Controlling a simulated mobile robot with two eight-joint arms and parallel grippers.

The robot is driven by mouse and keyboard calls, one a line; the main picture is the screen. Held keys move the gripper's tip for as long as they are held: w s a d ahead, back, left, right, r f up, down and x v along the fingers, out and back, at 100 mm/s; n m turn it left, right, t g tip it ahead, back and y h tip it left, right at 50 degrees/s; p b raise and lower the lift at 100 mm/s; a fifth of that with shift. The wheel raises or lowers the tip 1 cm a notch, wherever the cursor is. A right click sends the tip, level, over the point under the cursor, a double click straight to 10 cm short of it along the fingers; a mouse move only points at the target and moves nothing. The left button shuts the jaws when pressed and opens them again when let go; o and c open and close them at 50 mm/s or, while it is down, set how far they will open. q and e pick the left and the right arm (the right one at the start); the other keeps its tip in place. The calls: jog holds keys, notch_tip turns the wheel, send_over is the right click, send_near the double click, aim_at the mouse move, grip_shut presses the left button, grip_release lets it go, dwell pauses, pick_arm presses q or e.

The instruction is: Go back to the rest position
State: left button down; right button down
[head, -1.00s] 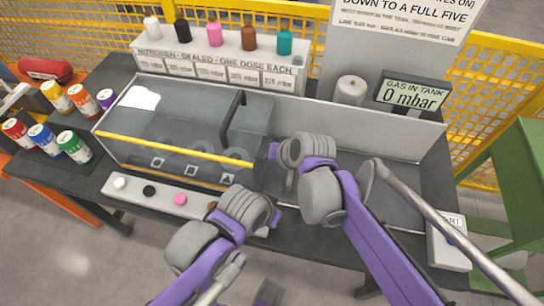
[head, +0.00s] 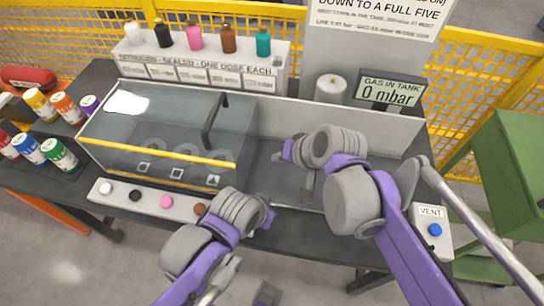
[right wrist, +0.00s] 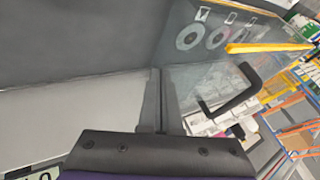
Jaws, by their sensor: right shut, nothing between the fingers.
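My right gripper (head: 308,187) hangs over the dark tray area to the right of the glass-fronted chamber, in front of the gauge. In the right wrist view its two fingers (right wrist: 160,105) are together with nothing between them. My left gripper (head: 266,205) is over the front edge of the bench, beside the row of coloured buttons. Its fingers are mostly hidden by its own wrist, so its opening cannot be told. Both arms reach in from the bottom of the head view.
The clear chamber (head: 150,117) has a yellow strip and dark handle (head: 210,122). Behind stand the rack (head: 195,70) of bottles and the gauge (head: 390,92) reading 0 mbar. Coloured cans (head: 60,155) stand left. The vent box (head: 430,232) and green stand (head: 515,180) are right.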

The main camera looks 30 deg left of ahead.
pick_arm(q)
jog(key=shift+r, duration=0.1)
pick_arm(e)
jog(key=shift+s+d+r, duration=0.1)
jog(key=shift+d+r, duration=0.3)
jog(key=shift+r, duration=0.1)
jog(key=shift+d, duration=0.1)
